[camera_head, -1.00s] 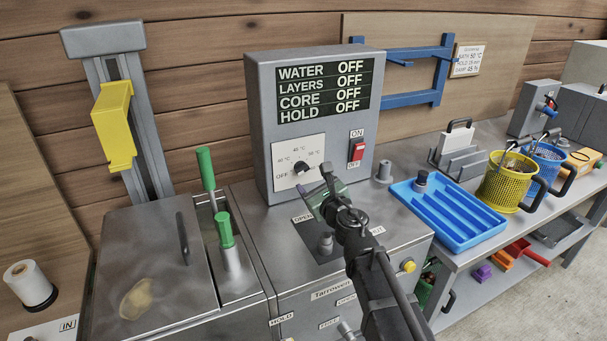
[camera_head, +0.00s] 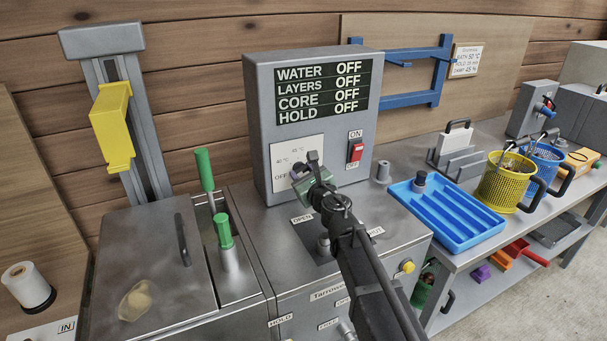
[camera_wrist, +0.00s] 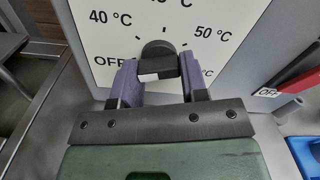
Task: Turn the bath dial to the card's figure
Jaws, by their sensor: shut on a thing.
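The bath dial (camera_wrist: 157,52) is a black knob on a white scale plate (camera_head: 285,152) on the grey control box. My gripper (camera_wrist: 158,70) is shut on the knob, with its two purple fingers on either side; in the head view my gripper (camera_head: 305,175) covers the knob. The plate shows OFF, 40 °C and 50 °C in the wrist view, a cut-off figure at the top and a partly hidden one at lower right. I cannot tell where the knob points. The card (camera_head: 467,60) on the back board reads BATH 50 °C above smaller lines.
The display (camera_head: 322,90) reads OFF for WATER, LAYERS, CORE and HOLD. A red switch (camera_head: 355,150) sits right of the dial. Green-handled levers (camera_head: 224,232) stand at left. A blue tray (camera_head: 450,215) and a yellow basket (camera_head: 505,182) stand at right.

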